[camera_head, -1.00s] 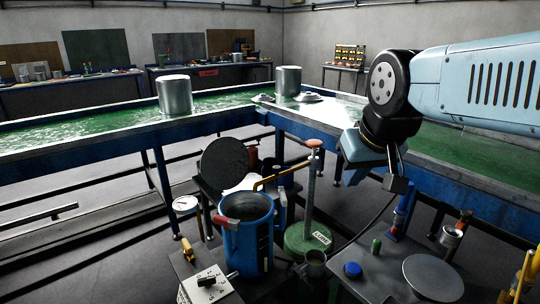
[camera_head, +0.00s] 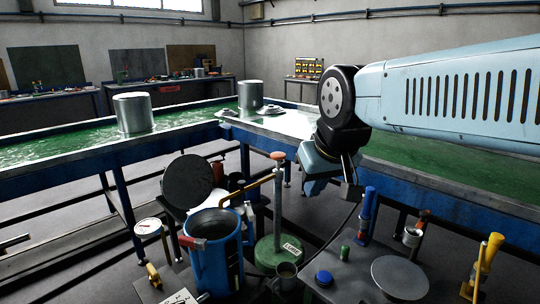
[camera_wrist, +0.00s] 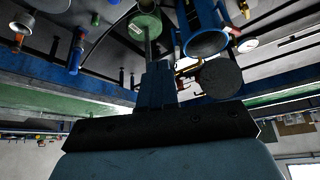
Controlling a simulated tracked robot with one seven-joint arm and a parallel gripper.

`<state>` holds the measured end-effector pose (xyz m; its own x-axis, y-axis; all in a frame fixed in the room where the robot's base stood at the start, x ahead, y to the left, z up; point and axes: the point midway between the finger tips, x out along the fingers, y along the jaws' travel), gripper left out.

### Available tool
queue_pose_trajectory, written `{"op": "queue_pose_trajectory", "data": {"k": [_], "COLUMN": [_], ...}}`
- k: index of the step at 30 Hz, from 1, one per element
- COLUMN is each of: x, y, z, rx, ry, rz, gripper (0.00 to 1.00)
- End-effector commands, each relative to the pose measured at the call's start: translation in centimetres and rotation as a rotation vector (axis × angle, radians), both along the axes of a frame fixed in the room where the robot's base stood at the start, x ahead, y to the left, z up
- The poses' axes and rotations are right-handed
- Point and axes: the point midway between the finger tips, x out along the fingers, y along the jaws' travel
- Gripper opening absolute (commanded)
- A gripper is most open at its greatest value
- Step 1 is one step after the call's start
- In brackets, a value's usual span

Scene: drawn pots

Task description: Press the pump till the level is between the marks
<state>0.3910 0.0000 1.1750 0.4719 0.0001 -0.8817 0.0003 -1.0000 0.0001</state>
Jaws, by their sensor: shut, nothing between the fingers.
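The pump is a tall grey column with a pinkish-red knob (camera_head: 278,156) on top and a green round base (camera_head: 277,253) with a white label. A yellow pipe runs from the column towards a blue pot (camera_head: 222,262), whose open top shows a dark inside. I cannot make out a liquid level or marks. My gripper (camera_head: 350,191) is shut and empty, to the right of the knob and apart from it. In the wrist view, the shut fingers (camera_wrist: 157,82) point towards the green base (camera_wrist: 146,22), with the blue pot (camera_wrist: 206,40) to its right.
A round dial gauge (camera_head: 148,227) stands left of the pot. A dark round lid (camera_head: 188,182) stands upright behind it. A small metal cup (camera_head: 287,275), a blue cap (camera_head: 323,278) and a grey disc (camera_head: 400,277) are in front and to the right.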

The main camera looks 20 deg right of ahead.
Motion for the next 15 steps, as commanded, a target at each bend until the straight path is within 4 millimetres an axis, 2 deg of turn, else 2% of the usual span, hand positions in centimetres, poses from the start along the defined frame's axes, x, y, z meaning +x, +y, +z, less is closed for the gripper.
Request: {"op": "queue_pose_trajectory", "data": {"k": [4,7,15], "x": [0.7,1.9,7.6], "y": [0.0,-0.1,-0.9], "z": [0.6,1.4,4.6], "rx": [0.000,0.000,-0.002], "ry": [0.004,0.013,0.047], "rz": [0.006,0.016,0.065], "gripper": [0.00,0.00,0.00]}}
